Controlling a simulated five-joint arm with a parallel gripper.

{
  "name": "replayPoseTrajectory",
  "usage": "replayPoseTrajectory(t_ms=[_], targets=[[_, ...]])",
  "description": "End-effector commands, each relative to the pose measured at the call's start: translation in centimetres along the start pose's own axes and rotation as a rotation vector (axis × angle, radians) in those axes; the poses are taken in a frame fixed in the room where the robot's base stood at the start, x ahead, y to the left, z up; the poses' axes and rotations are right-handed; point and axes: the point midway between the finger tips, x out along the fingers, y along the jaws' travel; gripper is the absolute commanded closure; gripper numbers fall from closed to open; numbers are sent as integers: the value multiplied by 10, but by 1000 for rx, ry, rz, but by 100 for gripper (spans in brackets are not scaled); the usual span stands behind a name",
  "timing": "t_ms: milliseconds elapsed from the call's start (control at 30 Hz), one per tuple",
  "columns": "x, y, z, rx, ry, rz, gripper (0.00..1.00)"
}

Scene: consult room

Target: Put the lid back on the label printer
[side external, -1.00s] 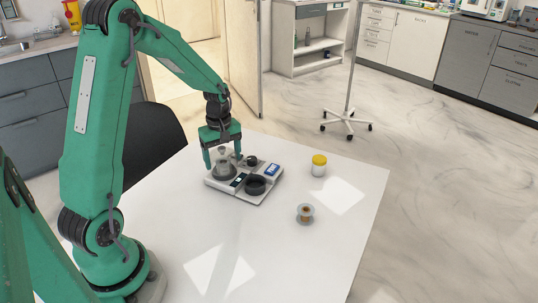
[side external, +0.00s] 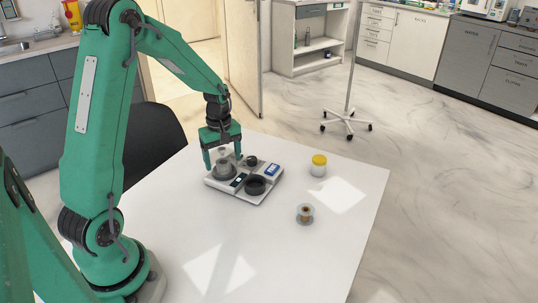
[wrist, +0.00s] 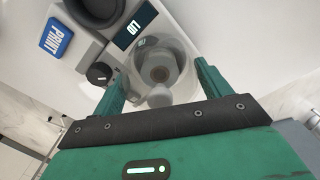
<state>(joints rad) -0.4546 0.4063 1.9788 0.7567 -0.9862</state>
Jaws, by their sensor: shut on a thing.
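The label printer (side external: 244,196) is a flat white unit on the table. It has a dark round well (side external: 256,184), a black knob (side external: 252,160) and a blue PRINT button (side external: 272,170). The lid (side external: 223,169) is a grey, see-through dome with a knob on top, at the printer's back left. In the wrist view the lid (wrist: 178,84) is round, between my fingers, beside the small dark display (wrist: 135,26) reading LID. My gripper (side external: 222,160) points down and is shut on the lid. Whether the lid is seated or slightly raised cannot be told.
A small jar with a yellow cap (side external: 319,166) and a spool (side external: 305,214) stand right of the printer. The white table (side external: 330,240) is otherwise clear. A black chair (side external: 150,140) is behind its left edge, and a wheeled stand (side external: 347,120) is on the floor beyond.

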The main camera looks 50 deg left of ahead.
Motion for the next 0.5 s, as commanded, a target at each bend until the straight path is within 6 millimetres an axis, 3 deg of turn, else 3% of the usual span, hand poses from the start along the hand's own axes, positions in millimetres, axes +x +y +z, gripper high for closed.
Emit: replayPoseTrajectory(t_ms=[400, 433, 500], targets=[[0, 0, 0, 0, 0, 0, 45], [0, 0, 0, 0, 0, 0, 20], [0, 0, 0, 0, 0, 0, 6]])
